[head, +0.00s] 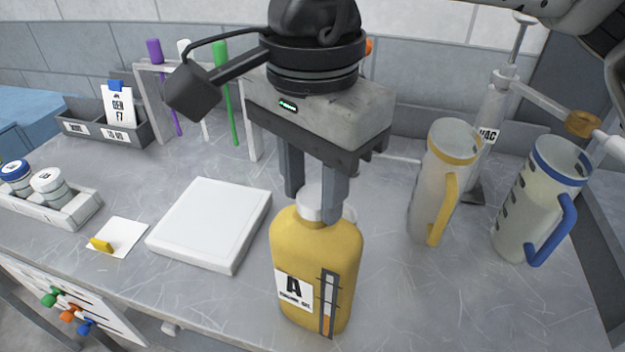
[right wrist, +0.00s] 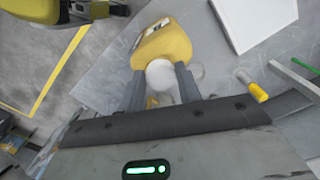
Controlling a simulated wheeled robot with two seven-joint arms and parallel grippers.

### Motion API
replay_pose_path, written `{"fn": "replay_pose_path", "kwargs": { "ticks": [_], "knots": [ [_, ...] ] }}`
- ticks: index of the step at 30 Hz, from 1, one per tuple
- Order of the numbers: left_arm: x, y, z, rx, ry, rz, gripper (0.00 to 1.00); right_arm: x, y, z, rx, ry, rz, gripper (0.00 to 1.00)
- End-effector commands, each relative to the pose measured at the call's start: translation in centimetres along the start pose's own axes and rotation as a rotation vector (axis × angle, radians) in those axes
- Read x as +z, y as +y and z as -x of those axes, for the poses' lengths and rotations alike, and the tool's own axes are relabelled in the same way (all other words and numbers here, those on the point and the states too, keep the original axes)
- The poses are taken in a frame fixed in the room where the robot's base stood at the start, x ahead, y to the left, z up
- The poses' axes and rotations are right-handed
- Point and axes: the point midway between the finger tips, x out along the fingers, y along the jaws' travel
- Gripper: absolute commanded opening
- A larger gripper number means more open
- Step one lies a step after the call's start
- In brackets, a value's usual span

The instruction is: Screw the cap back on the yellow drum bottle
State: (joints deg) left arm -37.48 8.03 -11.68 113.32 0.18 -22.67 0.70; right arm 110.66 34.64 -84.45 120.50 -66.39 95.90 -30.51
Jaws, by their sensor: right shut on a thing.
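The yellow drum bottle (head: 315,255) stands upright on the bench, with a label reading A and a dark level strip on its front. The white cap (head: 312,203) is at the top of the bottle, between my right gripper's fingers. My right gripper (head: 316,196) points down from above and is shut on the cap. In the right wrist view the white cap (right wrist: 161,76) lies between the two fingers (right wrist: 160,88), with the yellow bottle (right wrist: 165,45) beyond it. The fingers partly hide the cap, so I cannot tell how it sits on the neck. My left gripper is not in view.
A white square pad (head: 210,222) lies left of the bottle. A yellow-rimmed jug (head: 440,190) and a blue-rimmed jug (head: 545,200) stand right. A rack (head: 158,110) with coloured sticks is behind. A tray (head: 60,213) with small jars is far left.

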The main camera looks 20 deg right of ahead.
Motion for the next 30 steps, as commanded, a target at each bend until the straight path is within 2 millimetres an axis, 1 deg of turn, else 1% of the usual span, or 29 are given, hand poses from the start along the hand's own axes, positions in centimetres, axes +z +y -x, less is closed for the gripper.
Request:
{"fn": "replay_pose_path", "kwargs": {
  "ticks": [1, 3, 9, 13, 20, 23, 26, 30],
  "knots": [
    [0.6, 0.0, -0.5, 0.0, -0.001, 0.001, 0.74, 0.0, 0.0, -0.4, -0.001, 0.0, -0.042, 0.13],
    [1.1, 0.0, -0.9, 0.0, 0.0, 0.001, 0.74, 0.0, -0.1, -0.5, -0.002, -0.002, -0.121, 0.13],
    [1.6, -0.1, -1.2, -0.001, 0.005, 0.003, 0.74, 0.0, -0.2, -0.4, -0.002, -0.001, -0.335, 0.13],
    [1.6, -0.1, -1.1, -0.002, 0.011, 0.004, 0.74, 0.0, -0.2, -0.2, -0.002, -0.001, -0.402, 0.13],
    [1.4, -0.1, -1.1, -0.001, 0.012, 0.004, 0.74, 0.0, -0.2, -0.1, -0.001, -0.001, -0.408, 0.13],
    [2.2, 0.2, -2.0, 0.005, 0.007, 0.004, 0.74, 0.0, -0.2, -0.2, -0.002, -0.001, -0.426, 0.13],
    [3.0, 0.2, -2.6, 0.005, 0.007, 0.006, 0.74, 0.0, -0.3, -0.5, -0.004, -0.002, -0.511, 0.13],
    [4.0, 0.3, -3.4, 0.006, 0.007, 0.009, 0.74, -0.1, -0.3, -0.7, -0.003, -0.003, -0.697, 0.13]
  ]
}}
